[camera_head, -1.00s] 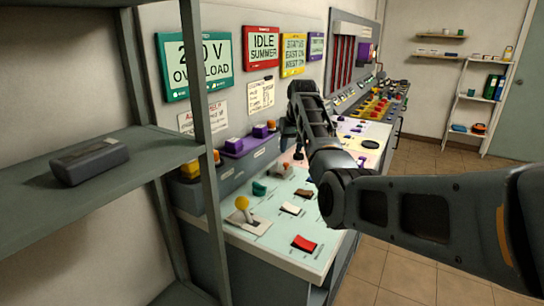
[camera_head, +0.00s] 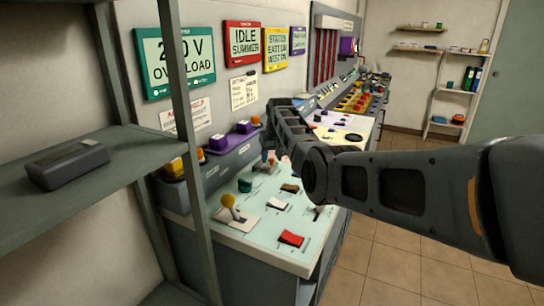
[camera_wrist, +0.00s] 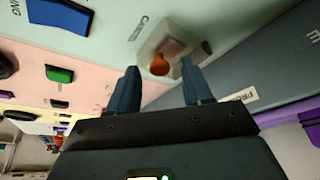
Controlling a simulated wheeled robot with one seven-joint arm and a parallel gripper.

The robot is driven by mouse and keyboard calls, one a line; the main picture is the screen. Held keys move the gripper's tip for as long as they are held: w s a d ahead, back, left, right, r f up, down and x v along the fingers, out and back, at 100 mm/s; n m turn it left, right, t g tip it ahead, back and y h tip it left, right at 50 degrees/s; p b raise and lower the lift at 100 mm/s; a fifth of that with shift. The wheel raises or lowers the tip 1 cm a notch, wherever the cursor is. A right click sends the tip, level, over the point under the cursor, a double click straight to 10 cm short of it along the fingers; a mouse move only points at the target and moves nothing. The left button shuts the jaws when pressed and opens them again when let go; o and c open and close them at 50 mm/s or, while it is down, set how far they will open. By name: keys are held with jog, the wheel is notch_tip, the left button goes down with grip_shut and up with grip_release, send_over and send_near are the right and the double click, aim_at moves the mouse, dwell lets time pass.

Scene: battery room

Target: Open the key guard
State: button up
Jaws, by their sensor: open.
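In the wrist view, a small clear box-like cover (camera_wrist: 177,45) sits on the pale panel with a rounded orange-red part at its near end. It looks like the key guard, but I cannot read its label or see a key clearly. My gripper (camera_wrist: 159,76) is open and empty, its two dark fingers pointing at the cover, one on either side in the picture. I cannot tell whether they touch it. In the head view my arm reaches over the console (camera_head: 240,240), and its links hide much of the area around the gripper.
A yellow-knobbed lever (camera_head: 229,202), a red rocker switch (camera_head: 291,238) and a white switch (camera_head: 278,203) stand on the near panel. Purple blocks (camera_head: 219,142) line the ledge behind. A grey shelf (camera_head: 120,150) with a dark box (camera_head: 68,165) stands at the left. The floor at right is clear.

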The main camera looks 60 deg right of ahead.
jog(key=shift+c, duration=0.4)
grip_shut()
